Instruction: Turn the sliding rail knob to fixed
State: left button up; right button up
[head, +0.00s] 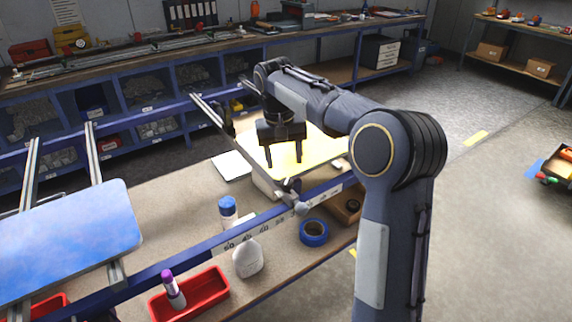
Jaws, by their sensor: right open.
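A metal sliding rail (211,112) runs from the back of the bench down to a blue crossbar (180,263) with a printed number scale. A small grey knob (301,207) sits at the rail's near end, on the crossbar; its setting is too small to read. My right gripper (284,164) points down above the yellow sign area, behind and a little left of the knob. Its two dark fingers are apart with nothing visible between them, clear of the knob. My left gripper is not in view.
A blue sign panel (65,240) lies on rails at left. A white bottle (248,258), a blue-capped bottle (228,212), blue tape (313,232) and a red tray (190,296) stand near the crossbar. Shelves with bins line the back; the floor at right is mostly clear.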

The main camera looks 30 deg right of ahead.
aim_at(287, 181)
jog(key=n, duration=0.1)
jog(key=d+n+y+p, duration=0.1)
jog(key=shift+w+r+n, duration=0.1)
jog(key=shift+r+n, duration=0.15)
jog(key=shift+n, duration=0.15)
jog(key=shift+f+n, duration=0.15)
jog(key=shift+n, duration=0.15)
notch_tip(287, 181, down, 8)
jog(key=shift+r, duration=0.1)
jog(key=shift+c, duration=0.2)
jog(key=c, duration=1)
